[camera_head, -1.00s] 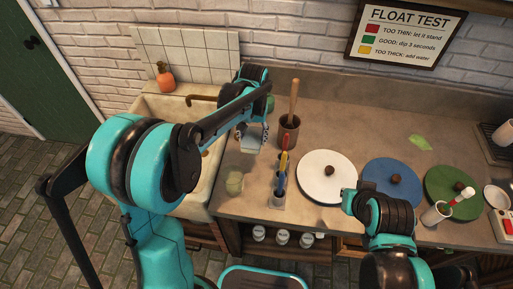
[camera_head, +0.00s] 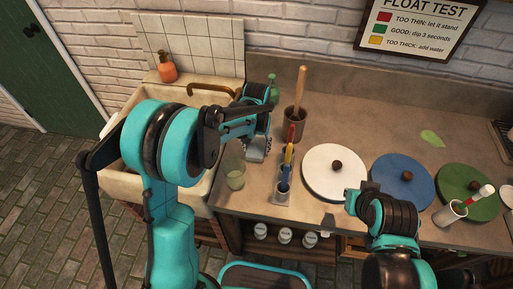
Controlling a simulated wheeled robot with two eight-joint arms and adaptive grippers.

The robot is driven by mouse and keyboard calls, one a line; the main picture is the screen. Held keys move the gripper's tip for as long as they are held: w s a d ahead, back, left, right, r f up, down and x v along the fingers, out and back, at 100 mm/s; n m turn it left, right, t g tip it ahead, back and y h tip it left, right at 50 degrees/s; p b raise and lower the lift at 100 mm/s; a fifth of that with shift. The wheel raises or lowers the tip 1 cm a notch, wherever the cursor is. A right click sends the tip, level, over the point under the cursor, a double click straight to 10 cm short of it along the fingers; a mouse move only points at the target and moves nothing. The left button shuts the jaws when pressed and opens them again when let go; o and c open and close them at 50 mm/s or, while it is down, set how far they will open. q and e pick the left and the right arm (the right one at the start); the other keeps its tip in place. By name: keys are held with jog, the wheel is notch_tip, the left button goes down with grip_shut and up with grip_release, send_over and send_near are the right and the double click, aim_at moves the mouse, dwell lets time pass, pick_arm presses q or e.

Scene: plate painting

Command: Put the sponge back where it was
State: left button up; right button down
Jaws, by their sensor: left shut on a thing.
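My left gripper (camera_head: 256,148) is over the counter just right of the sink, left of the brush holder. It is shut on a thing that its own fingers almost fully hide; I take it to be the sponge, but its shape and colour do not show. My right gripper (camera_head: 353,201) is in front of the white and blue lids, and I cannot tell its opening. A small pale thing (camera_head: 108,125) shows at the sink's left rim, partly behind my arm; I cannot tell what it is.
The sink (camera_head: 180,96) has a brass tap and an orange soap bottle (camera_head: 167,68). Close to my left gripper are a glass jar (camera_head: 235,175), a brush holder (camera_head: 281,196), a brown pot (camera_head: 294,125) and a green bottle (camera_head: 273,88). A light green patch (camera_head: 432,138) lies on the counter.

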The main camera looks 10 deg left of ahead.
aim_at(256, 147)
pick_arm(q)
jog(key=shift+f, duration=0.15)
jog(key=o, duration=1)
jog(key=shift+r, duration=0.5)
notch_tip(256, 147, up, 12)
jog(key=p, duration=0.4)
jog(key=shift+f, duration=0.25)
